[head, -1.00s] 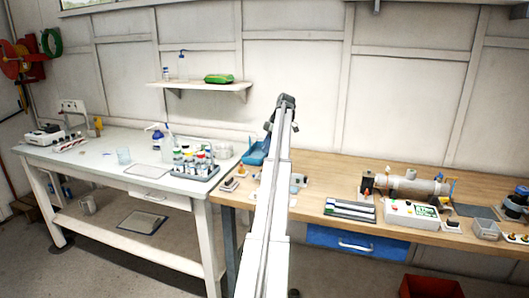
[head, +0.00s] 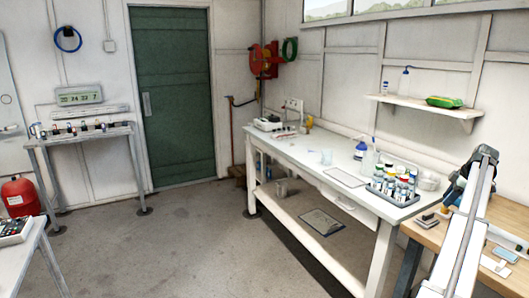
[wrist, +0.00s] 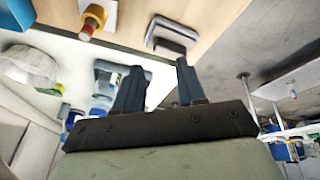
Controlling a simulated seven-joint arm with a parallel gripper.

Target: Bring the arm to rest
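My arm (head: 462,240) rises from the lower right of the head view, with its dark far end (head: 455,188) near the corner where the white bench and the wooden bench meet. The fingers there cannot be made out. In the wrist view my gripper (wrist: 159,67) shows two dark blue fingers standing apart with nothing between them. The view is tilted, with bench tops and floor behind the fingers.
The white bench (head: 290,153) carries a rack of bottles (head: 393,186) close to my arm. The wooden bench (head: 510,222) is at right, with small devices on it. A shelf (head: 430,106) hangs above. Open floor (head: 190,240) lies at left, before a green door (head: 170,90).

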